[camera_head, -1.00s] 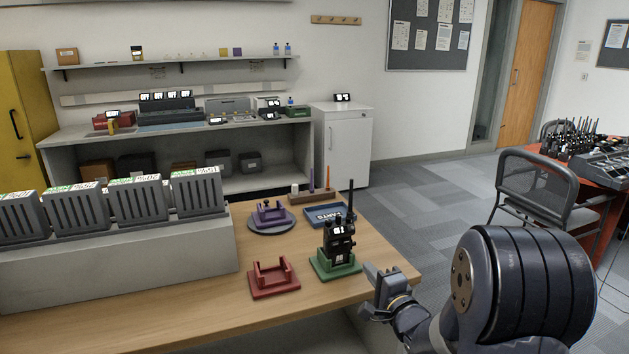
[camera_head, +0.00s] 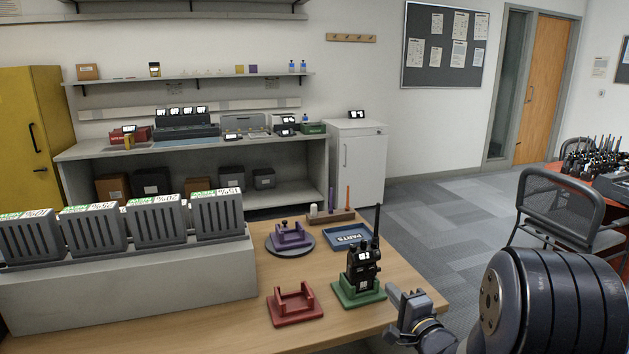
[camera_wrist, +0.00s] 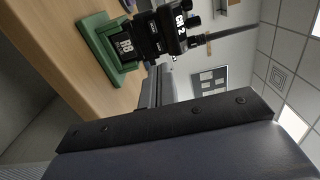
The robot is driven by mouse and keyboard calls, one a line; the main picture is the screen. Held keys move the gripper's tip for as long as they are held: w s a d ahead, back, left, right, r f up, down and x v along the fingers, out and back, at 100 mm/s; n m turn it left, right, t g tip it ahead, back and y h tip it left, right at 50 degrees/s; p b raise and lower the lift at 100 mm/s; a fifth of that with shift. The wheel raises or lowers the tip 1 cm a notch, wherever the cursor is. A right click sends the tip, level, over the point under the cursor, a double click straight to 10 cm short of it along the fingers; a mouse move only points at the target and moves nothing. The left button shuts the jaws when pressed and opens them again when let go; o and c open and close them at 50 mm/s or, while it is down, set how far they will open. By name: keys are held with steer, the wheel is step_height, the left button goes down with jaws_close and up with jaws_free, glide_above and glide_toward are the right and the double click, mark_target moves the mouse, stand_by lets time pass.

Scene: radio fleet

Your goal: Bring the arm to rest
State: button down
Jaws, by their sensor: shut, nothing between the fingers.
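My gripper (camera_head: 408,304) is at the right front edge of the wooden table, just right of the green stand, shut and empty. My arm comes in from the lower right of the head view. A black radio (camera_head: 362,266) stands upright in the green stand (camera_head: 358,291), apart from my gripper. In the wrist view the radio (camera_wrist: 160,36) and the green stand (camera_wrist: 100,48) show turned sideways beyond my gripper, and dark parts of my own arm end fill the lower half.
A mesh chair (camera_head: 562,208) stands behind my arm at right. Carpeted floor (camera_head: 440,220) is open beyond the table.

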steer(key=shift+s+d+f, duration=0.1)
steer(key=shift+s, duration=0.5)
